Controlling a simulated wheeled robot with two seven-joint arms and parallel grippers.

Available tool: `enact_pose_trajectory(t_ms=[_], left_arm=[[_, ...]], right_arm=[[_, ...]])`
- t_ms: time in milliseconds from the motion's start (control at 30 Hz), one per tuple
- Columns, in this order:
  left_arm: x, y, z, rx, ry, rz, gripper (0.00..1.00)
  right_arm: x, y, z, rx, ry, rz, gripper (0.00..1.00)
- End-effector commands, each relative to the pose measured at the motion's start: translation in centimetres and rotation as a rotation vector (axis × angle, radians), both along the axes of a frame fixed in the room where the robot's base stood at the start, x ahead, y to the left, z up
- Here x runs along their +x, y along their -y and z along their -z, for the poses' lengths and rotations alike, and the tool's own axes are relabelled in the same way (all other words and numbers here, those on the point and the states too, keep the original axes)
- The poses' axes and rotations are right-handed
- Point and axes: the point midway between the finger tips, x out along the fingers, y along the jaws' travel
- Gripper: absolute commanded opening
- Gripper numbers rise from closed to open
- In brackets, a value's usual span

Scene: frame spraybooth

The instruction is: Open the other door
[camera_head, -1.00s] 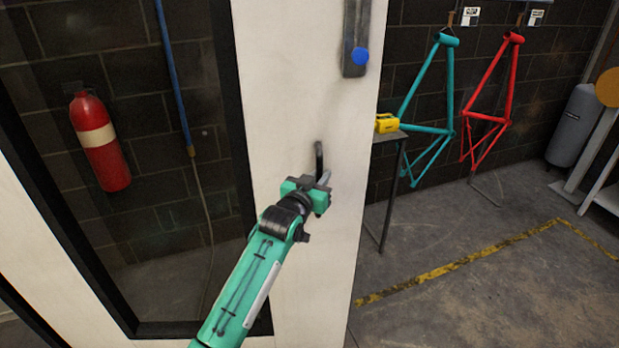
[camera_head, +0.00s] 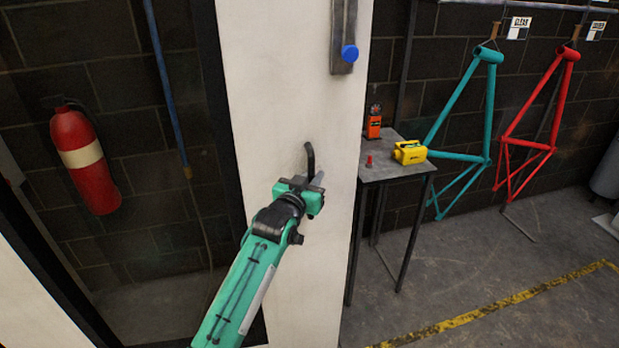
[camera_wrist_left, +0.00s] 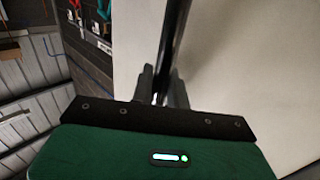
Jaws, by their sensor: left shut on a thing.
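A white-framed door (camera_head: 290,95) with a large glass pane stands in front of me. A black bar handle (camera_head: 310,155) is fixed on its white stile. My left gripper (camera_head: 312,182) is shut on the handle's lower part. In the left wrist view the dark handle bar (camera_wrist_left: 176,45) runs up from between the fingers (camera_wrist_left: 160,85) of the left gripper. A metal bolt plate with a blue knob (camera_head: 349,53) sits higher on the stile. My right gripper is in neither view.
Right of the door edge, a small table (camera_head: 385,170) holds a yellow device (camera_head: 409,152), an orange device (camera_head: 374,122) and a small red item. Teal (camera_head: 488,110) and red (camera_head: 545,105) bike frames hang behind. A red extinguisher (camera_head: 85,160) shows through the glass. Floor at right is open.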

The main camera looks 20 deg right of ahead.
Motion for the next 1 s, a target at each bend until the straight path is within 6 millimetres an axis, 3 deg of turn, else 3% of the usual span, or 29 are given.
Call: enact_pose_trajectory(t_ms=[433, 467, 567, 1000], left_arm=[[0.12, -0.17, 0.52, 0.007, -0.007, -0.004, 0.0], [0.12, -0.17, 0.51, 0.007, -0.007, -0.004, 0.18], [0.12, -0.15, 0.45, 0.007, -0.006, -0.004, 0.35], [-0.25, -0.28, 0.27, 0.003, -0.003, -0.002, 0.35]], right_arm=[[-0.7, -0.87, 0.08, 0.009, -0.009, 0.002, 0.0], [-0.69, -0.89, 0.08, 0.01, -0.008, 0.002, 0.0], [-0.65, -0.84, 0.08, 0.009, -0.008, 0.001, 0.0], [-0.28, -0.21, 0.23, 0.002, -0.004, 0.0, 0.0]])
